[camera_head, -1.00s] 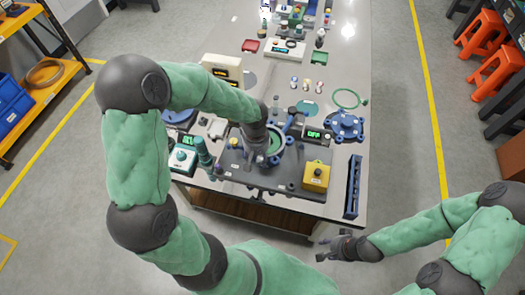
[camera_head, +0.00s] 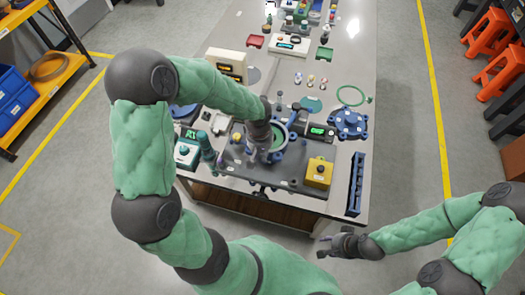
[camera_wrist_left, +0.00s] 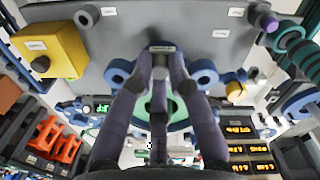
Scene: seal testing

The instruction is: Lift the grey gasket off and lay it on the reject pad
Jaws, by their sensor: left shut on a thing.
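My left gripper (camera_head: 253,160) is over the front side of the round fixture (camera_head: 284,140) with the green centre on the dark plate. In the left wrist view its fingers (camera_wrist_left: 160,75) come together at a small dark part in front of the blue ring. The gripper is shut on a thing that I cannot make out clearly. I cannot pick out the grey gasket with certainty; the arm covers part of the fixture. A teal round pad (camera_head: 312,104) lies behind it; I cannot read which pad is for rejects. My right gripper (camera_head: 325,246) is open and empty, off the table.
A yellow box (camera_head: 318,173) is right of the fixture, beside a blue rack (camera_head: 355,183). A blue flanged part (camera_head: 348,123) and a green ring (camera_head: 353,96) are at the right.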

